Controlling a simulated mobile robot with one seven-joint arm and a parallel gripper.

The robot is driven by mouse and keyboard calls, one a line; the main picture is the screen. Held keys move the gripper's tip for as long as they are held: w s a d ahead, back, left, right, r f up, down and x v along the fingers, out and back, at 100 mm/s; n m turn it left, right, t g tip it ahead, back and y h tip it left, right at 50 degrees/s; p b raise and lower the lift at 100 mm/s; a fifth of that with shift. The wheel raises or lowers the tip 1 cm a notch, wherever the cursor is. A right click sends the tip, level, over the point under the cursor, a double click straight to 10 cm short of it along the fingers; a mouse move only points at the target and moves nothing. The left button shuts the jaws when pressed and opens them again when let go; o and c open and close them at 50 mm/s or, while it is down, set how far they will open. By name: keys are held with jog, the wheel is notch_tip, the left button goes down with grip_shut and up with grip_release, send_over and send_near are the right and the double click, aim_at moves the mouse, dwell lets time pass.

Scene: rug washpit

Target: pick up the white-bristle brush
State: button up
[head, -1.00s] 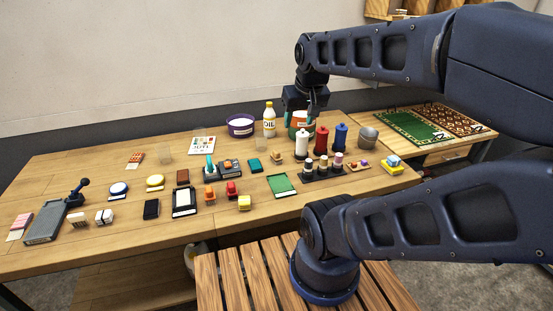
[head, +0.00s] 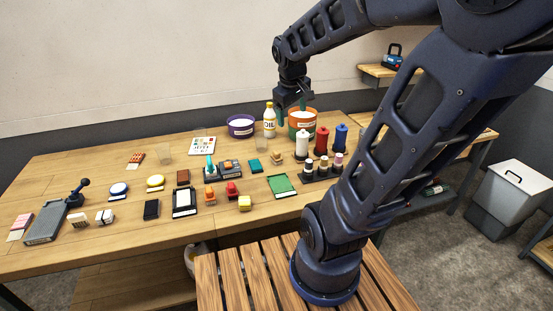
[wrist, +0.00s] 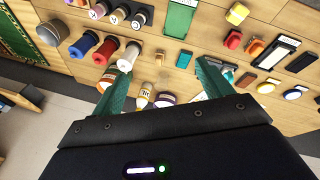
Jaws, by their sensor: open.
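I cannot tell for certain which item is the white-bristle brush. One small tan block with a pale edge (head: 277,156) lies left of the white spool on the table; it also shows between my fingers in the wrist view (wrist: 160,60). Other pale-sided blocks, a tan one (head: 78,219) and a white one (head: 104,216), lie at the table's front left. My gripper (head: 303,103) is up at the back of the table, by the orange bucket (head: 301,122). In the wrist view its teal fingers (wrist: 165,70) are apart and nothing is held.
A purple tub (head: 240,126) and oil bottle (head: 269,119) stand at the back. White, red (head: 322,139) and blue spools and a rack of small bottles (head: 322,170) stand at right. Several small blocks and pads cover the middle. Bare wood runs along the front.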

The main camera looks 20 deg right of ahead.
jog(key=w+f+n+g+h, duration=0.1)
jog(key=w+f+n, duration=0.3)
jog(key=w, duration=0.2)
jog(key=w+f+n+h, duration=0.1)
jog(key=w+f+n, duration=0.25)
jog(key=w, duration=0.35)
jog(key=n+g+h, duration=0.1)
jog(key=n, duration=0.7)
send_near(275, 152)
jog(key=f, duration=0.1)
jog(key=shift+m, duration=0.25)
jog(key=x, duration=1.1)
jog(key=shift+w+d+r, duration=0.1)
jog(key=shift+d, duration=0.1)
jog(key=c, duration=1.1)
jog(key=shift+r, duration=0.15)
